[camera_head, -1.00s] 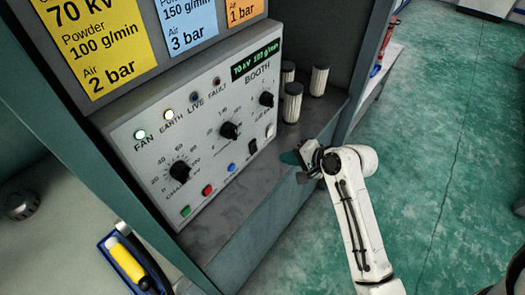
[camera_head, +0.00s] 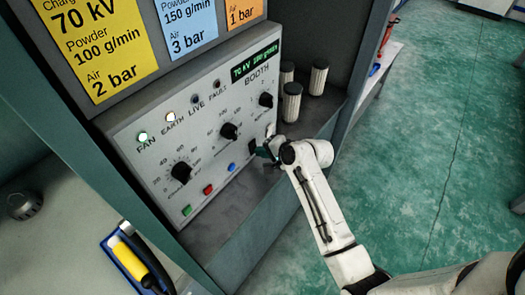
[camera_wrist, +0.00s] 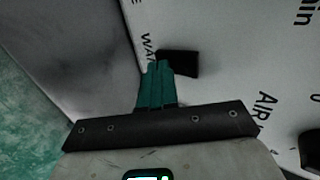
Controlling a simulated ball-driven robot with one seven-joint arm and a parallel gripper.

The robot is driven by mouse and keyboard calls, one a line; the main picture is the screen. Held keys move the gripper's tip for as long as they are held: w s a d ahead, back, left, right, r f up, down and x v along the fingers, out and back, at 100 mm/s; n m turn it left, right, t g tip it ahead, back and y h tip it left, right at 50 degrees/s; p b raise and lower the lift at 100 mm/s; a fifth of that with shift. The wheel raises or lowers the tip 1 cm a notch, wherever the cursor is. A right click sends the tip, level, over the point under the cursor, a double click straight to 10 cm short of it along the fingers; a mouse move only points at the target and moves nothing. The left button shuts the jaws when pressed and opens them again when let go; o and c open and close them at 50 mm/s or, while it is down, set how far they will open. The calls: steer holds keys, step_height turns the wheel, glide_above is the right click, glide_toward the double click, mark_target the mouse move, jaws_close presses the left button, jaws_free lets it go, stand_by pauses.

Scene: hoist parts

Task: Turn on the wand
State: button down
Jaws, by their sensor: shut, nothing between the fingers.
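The grey control panel (camera_head: 205,135) carries knobs, lights and buttons. In the wrist view, a black switch (camera_wrist: 179,63) sits beside a partly hidden label starting "WA". My gripper (camera_head: 262,152) is at the lower right of the panel in the head view, by a black switch (camera_head: 252,146). In the wrist view, the teal fingers of my gripper (camera_wrist: 157,66) are closed together, empty. Their tips overlap the near edge of the switch; I cannot tell whether they touch it. The LIVE light (camera_head: 193,93) looks dim.
The FAN light (camera_head: 143,136) is green and the EARTH light (camera_head: 169,116) is lit. Black knobs (camera_head: 229,131) and coloured buttons (camera_head: 208,189) are close by. Pale ribbed cylinders (camera_head: 291,102) stand on the ledge right of the panel. Green floor lies open to the right.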

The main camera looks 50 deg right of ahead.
steer(key=shift+w+f+b, duration=0.1)
steer(key=shift+f+b, duration=0.15)
steer(key=shift+b, duration=0.15)
steer(key=shift+r, duration=0.3)
steer(key=shift+r+p, duration=0.75)
steer(key=shift+p, duration=0.3)
